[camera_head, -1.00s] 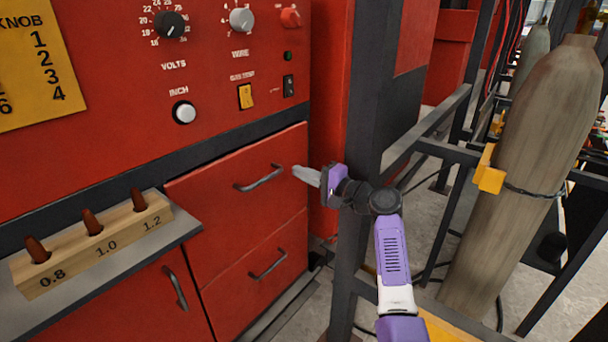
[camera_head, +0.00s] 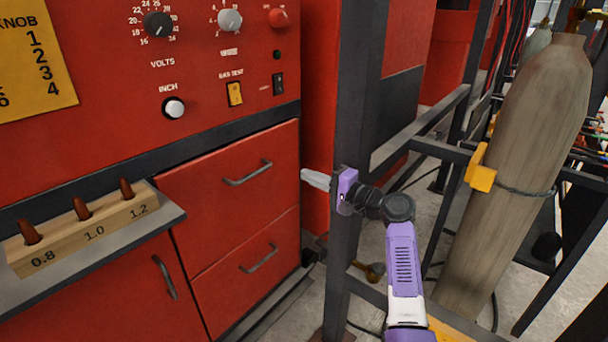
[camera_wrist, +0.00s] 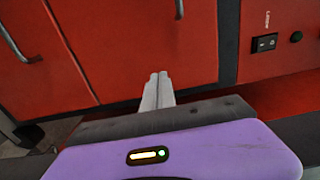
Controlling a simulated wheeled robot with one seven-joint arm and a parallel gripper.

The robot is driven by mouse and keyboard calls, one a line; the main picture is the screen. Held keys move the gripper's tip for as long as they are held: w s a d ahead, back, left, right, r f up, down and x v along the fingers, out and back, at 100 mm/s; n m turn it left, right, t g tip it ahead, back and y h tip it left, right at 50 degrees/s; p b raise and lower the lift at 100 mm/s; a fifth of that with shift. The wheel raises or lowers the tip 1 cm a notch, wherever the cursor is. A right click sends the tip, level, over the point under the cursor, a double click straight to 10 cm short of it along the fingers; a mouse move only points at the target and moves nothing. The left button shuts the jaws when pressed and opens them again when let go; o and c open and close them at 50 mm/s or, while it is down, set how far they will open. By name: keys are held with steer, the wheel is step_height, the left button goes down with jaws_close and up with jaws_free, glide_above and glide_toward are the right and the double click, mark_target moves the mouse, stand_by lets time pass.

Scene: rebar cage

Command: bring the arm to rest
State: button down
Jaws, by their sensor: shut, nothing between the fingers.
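My gripper (camera_head: 316,179) is at the end of my purple and white arm, near the middle of the head view. Its pale grey fingers are together with nothing between them. They point left toward the red cabinet, at about the height of the upper drawer (camera_head: 218,190), and appear apart from its handle (camera_head: 248,173). In the wrist view the closed fingers (camera_wrist: 157,92) stand in front of red panels. How far the fingertips are from the cabinet I cannot tell.
A dark steel post (camera_head: 352,130) stands close by my wrist. A grey gas cylinder (camera_head: 520,170) with a yellow bracket (camera_head: 481,168) stands to the right. A wooden block (camera_head: 82,230) with several brown pegs rests on a shelf at left. Lower drawer handle (camera_head: 259,258) juts out.

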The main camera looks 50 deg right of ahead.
steer(key=s, duration=0.7)
steer(key=shift+s+d, duration=0.2)
